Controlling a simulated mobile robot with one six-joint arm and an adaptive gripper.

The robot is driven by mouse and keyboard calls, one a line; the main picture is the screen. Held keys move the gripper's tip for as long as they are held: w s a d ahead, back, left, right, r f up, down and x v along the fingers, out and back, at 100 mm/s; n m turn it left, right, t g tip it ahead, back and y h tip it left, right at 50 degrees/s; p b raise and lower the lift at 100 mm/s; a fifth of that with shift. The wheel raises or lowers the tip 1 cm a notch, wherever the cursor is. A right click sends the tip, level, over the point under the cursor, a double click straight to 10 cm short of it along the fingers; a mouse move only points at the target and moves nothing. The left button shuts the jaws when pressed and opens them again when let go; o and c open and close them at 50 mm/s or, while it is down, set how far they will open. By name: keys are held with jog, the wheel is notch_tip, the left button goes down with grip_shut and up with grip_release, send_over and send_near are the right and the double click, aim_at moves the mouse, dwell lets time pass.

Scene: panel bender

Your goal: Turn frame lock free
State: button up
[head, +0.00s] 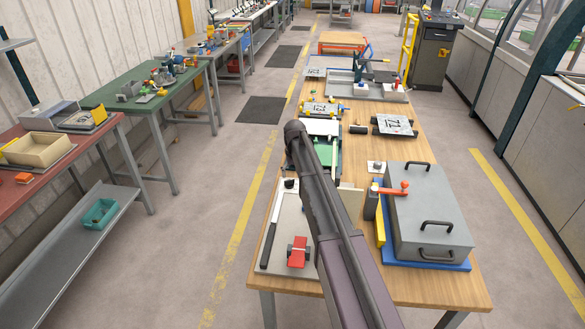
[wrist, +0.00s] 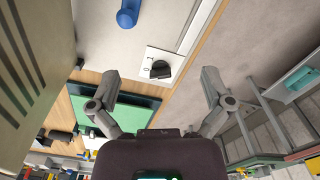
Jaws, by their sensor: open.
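My gripper (wrist: 168,84) is open and empty in the wrist view, its two fingers spread wide. Between and beyond the fingertips, a black knob (wrist: 160,70) sits on a small white plate at the bench edge, apart from the fingers. The black knob also shows in the head view (head: 289,184), left of my arm. A red lever (head: 390,190) lies across a post beside the grey box (head: 430,205) in the head view. A red clamp (head: 298,252) stands on the pale plate. I cannot tell which part is the frame lock. My arm hides the bench middle.
The wooden bench (head: 440,285) also carries a numbered plate (head: 393,124) and a green tray (head: 326,158). A blue rounded part (wrist: 127,14) shows at the top of the wrist view. Open floor (head: 190,240) lies left of the bench.

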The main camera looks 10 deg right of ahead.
jog(key=s+n, duration=0.4)
jog(key=s, duration=1.1)
jog(key=shift+s+d+f, duration=0.15)
jog(key=shift+s+f, duration=0.05)
jog(key=shift+s, duration=0.1)
jog(key=shift+r, duration=0.1)
